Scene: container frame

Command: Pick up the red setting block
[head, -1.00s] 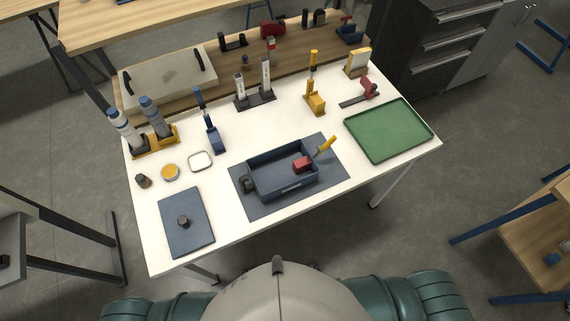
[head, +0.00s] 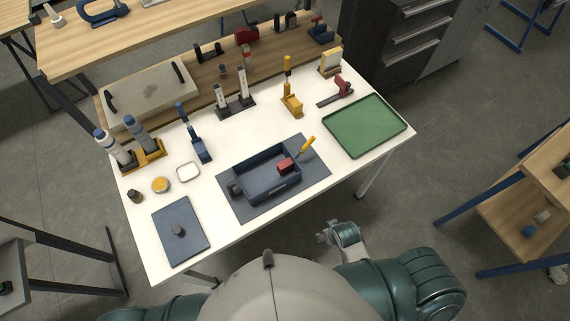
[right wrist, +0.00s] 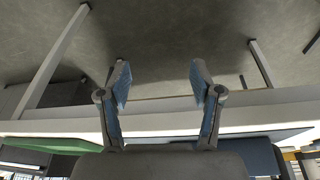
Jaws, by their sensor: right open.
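The red setting block (head: 286,165) sits in the right part of the dark blue tray (head: 262,186) in the head view, which lies on a grey mat near the table's front edge. My right gripper (head: 327,233) is in front of and below the table's front edge, apart from the block. In the right wrist view my right gripper (right wrist: 160,84) shows two fingers spread apart with nothing between them. The block is not seen in the right wrist view. My left gripper is not in view.
A yellow-handled tool (head: 306,145) leans at the tray's right end. A green tray (head: 364,126) lies to the right. A blue plate with a knob (head: 181,248) lies to the left. The table's front edge (right wrist: 160,120) crosses the right wrist view.

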